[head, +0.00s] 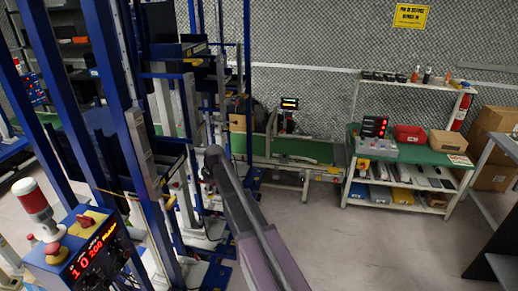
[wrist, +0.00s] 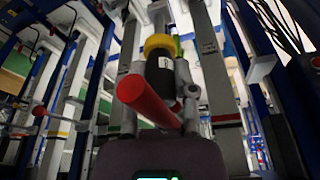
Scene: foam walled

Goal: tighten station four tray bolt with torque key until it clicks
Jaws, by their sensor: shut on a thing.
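In the wrist view my gripper (wrist: 162,82) is shut on a tool with a red bar-like handle (wrist: 148,100), a black body and a yellow ring; I take it to be the torque key. The red handle points back toward the camera. In the head view my arm reaches up from the bottom centre, and its end is among the blue-framed stations (head: 110,70). The tool cannot be made out there. The tray bolt and a station number are not clearly visible in either view. I cannot tell whether the tool touches a bolt.
Blue posts and grey rails stand close around my gripper. A control box (head: 88,250) with a red display and a red-white beacon (head: 34,203) is at lower left. A green-topped bench (head: 415,153) with a red bin (head: 409,134) stands at right. Floor (head: 370,240) at lower right is clear.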

